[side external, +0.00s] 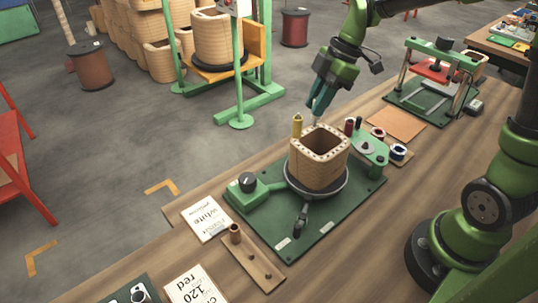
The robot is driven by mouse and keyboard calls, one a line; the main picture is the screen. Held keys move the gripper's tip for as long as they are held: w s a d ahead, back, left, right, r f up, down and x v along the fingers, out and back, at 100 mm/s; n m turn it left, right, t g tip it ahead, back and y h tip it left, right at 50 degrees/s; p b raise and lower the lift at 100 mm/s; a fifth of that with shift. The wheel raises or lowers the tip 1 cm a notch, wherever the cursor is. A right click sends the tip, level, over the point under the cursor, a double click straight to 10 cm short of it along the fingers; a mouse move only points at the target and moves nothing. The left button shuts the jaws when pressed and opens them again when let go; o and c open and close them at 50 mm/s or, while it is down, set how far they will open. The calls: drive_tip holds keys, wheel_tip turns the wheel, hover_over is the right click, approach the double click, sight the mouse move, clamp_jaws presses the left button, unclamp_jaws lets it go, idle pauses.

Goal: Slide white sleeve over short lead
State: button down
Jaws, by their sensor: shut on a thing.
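The tan square coil (318,171) stands upright on a round dark turntable (332,197) on the green base plate. A yellow upright piece (297,125) rises at its back left corner. A dark red upright piece (349,127) stands at its right corner. My gripper (317,112) is above the coil's back edge, pointing down. Its fingers are closed on a small pale piece, apparently the white sleeve (316,121), mostly hidden between them. The short lead is too small to make out, and I cannot tell whether the sleeve touches it.
A green bracket (366,148) and small spools (397,152) stand right of the coil. A wooden peg board (250,260) and printed cards (206,219) lie in front. A green press (435,75) stands at the back right.

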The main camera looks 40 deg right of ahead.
drive_tip(key=shift+f, duration=0.15)
drive_tip(key=shift+f, duration=0.35)
idle(0.4)
drive_tip(key=c, duration=0.9)
unclamp_jaws()
drive_tip(key=shift+o, duration=0.2)
drive_tip(key=o, duration=0.3)
drive_tip(key=shift+o, duration=0.2)
